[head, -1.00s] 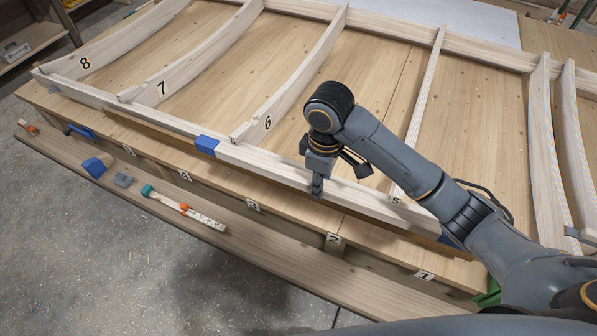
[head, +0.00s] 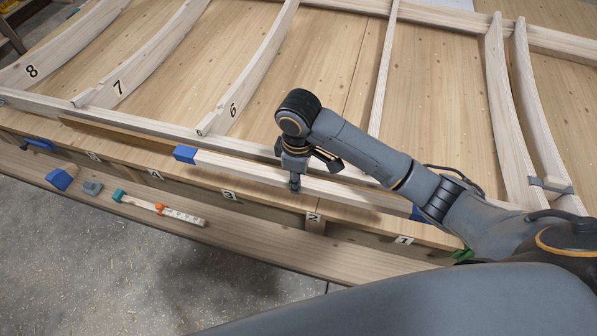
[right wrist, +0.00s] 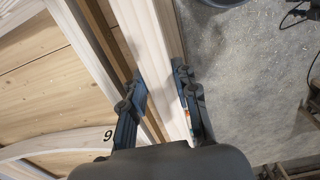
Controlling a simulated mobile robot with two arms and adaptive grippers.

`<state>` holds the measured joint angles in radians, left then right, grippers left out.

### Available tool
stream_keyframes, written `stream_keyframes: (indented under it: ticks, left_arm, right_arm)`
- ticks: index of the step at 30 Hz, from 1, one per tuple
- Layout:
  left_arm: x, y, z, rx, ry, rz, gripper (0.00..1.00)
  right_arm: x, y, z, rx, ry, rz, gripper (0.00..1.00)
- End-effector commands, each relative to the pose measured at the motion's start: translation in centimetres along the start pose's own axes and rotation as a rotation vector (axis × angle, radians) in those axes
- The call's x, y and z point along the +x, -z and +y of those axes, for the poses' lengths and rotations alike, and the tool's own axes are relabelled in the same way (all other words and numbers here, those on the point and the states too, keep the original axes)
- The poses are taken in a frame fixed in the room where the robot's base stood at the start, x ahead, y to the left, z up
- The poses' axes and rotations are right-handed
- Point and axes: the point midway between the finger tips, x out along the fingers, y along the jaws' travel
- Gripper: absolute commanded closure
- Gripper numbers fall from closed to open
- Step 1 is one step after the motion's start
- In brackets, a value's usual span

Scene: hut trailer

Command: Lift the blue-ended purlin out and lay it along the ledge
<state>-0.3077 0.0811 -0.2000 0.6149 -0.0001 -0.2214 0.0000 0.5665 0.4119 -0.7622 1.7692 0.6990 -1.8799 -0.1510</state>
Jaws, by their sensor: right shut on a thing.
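The blue-ended purlin is a long pale bar (head: 235,167) with a blue left end (head: 185,154) in the head view. Its right blue end is mostly behind my arm. My right gripper (head: 297,181) is shut on it near the middle. The bar sits in front of the frame's front rail (head: 150,124), apart from it, over the bench's front strip; I cannot tell if it touches wood below. In the right wrist view the purlin (right wrist: 150,45) runs between the fingers (right wrist: 162,90). A long lower ledge (head: 270,240) runs along the bench front. My left gripper is not in view.
On the ledge's left part lie a blue block (head: 60,179), a grey piece (head: 92,187) and a folding rule (head: 180,215) with teal and orange parts. Numbered curved ribs, such as rib 6 (head: 250,75), stand behind. The ledge right of the rule looks clear.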

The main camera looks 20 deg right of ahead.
Motion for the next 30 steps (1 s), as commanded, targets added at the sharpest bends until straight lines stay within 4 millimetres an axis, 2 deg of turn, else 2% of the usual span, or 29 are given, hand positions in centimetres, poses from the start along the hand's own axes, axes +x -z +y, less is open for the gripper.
stream_keyframes:
  ticks: [13, 30]
  left_arm:
    - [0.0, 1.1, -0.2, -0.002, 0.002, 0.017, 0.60]
    - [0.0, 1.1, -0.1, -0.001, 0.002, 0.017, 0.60]
  right_arm:
    - [3.1, 0.0, 0.0, 0.000, 0.000, 0.000, 1.00]
    - [7.2, 0.0, -0.1, -0.001, 0.001, -0.001, 1.00]
